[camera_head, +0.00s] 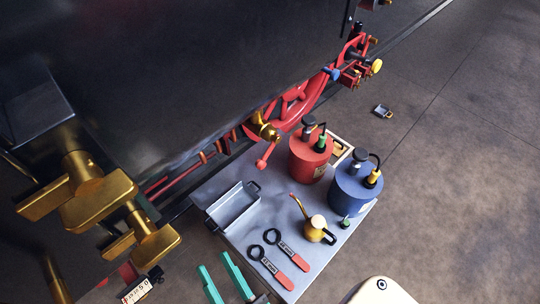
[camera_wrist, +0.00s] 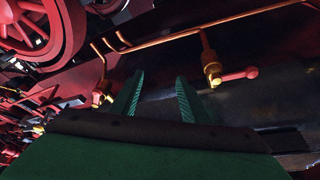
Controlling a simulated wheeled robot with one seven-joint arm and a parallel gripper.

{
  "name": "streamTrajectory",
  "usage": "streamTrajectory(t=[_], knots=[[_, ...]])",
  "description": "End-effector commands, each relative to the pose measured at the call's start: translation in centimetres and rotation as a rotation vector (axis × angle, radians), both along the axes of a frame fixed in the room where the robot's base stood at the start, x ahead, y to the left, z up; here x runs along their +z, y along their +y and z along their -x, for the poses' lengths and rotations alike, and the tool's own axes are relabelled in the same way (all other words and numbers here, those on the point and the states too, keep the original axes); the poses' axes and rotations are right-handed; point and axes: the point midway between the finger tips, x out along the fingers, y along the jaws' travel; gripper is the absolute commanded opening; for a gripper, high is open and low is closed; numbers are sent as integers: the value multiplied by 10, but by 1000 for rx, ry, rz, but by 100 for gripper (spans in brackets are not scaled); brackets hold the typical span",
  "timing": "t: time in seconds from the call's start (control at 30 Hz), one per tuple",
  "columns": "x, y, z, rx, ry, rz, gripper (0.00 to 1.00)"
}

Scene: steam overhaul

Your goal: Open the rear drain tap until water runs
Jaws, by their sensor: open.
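In the wrist view a brass tap (camera_wrist: 213,72) with a red handle (camera_wrist: 240,74) hangs from a copper pipe, right of and beyond my fingertips. A second brass tap (camera_wrist: 103,92) sits lower left, partly dark. I cannot tell which is the rear one. No running water shows. My gripper (camera_wrist: 158,82) is open and empty, its two green fingers apart and touching neither tap. In the head view my gripper (camera_head: 218,264) shows at the bottom edge, by the table. A brass fitting (camera_head: 262,128) with a red lever stands beyond the table; I cannot tell if it is a drain tap.
The grey table (camera_head: 323,249) holds a metal tray (camera_head: 234,211), a red can (camera_head: 309,161), a blue can (camera_head: 355,192), a yellow oil can (camera_head: 315,229) and two red-handled spanners (camera_head: 290,255). The dark locomotive body (camera_head: 190,65) overhangs the left. Floor at right is mostly clear.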

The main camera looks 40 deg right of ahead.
Motion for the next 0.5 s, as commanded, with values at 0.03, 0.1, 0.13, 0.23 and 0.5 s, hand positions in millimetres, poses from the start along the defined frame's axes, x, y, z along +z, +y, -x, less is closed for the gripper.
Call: streamTrajectory(t=[0.03,0.1,0.13,0.23,0.5], knots=[[15,-9,-12,-10,-93,-74,42],[33,-22,-23,-20,-214,-186,42],[41,-28,-27,-24,-267,-233,42],[63,-51,-38,-31,-441,-389,42],[103,-115,-57,-26,-912,-797,42]])
